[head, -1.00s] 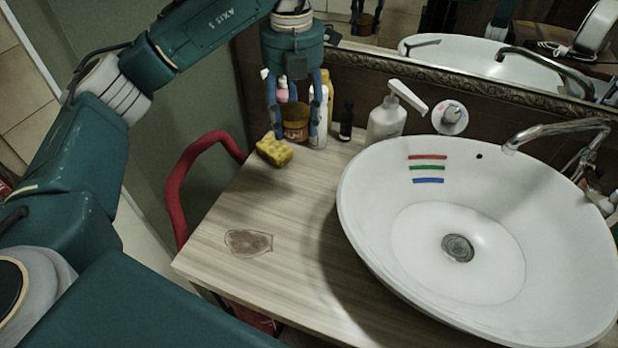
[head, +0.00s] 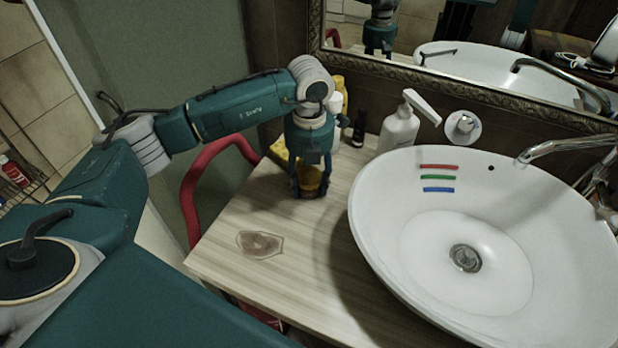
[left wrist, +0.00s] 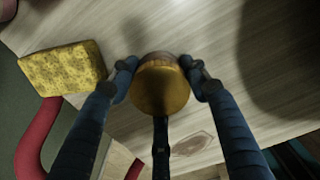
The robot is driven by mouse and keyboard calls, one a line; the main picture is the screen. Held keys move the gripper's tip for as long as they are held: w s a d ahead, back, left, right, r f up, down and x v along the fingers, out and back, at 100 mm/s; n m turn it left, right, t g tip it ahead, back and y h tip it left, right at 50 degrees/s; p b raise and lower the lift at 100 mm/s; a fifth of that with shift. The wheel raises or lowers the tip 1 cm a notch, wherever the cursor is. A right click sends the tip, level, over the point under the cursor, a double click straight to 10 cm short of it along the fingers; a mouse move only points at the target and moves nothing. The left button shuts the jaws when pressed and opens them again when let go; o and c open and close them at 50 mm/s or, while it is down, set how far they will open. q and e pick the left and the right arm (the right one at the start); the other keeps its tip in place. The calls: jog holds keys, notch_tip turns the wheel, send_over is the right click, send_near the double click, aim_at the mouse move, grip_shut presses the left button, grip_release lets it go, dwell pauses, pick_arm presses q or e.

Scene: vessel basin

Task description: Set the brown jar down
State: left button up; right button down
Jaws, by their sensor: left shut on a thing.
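The brown jar (head: 310,180) has a yellow-brown lid and is held between the fingers of my left gripper (head: 310,188) over the left part of the wooden counter. In the left wrist view the jar (left wrist: 160,88) shows from above, with blue fingers on both sides of it. My left gripper is shut on it. I cannot tell whether the jar's base touches the counter. My right gripper is not in view.
A brown stain (head: 260,244) marks the wooden counter (head: 300,270). A yellow sponge (left wrist: 62,68) lies beside the jar. A white basin (head: 390,240) fills the right. A soap dispenser (head: 398,130) and bottles stand at the back. A red tube (head: 190,190) curves along the left edge.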

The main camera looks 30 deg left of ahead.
aim_at(309, 175)
pick_arm(q)
jog(key=o, duration=0.9)
jog(key=shift+f, duration=0.1)
jog(key=o, duration=0.4)
jog(key=shift+r, duration=0.2)
notch_tip(309, 175, up, 12)
jog(key=shift+b, duration=1.25)
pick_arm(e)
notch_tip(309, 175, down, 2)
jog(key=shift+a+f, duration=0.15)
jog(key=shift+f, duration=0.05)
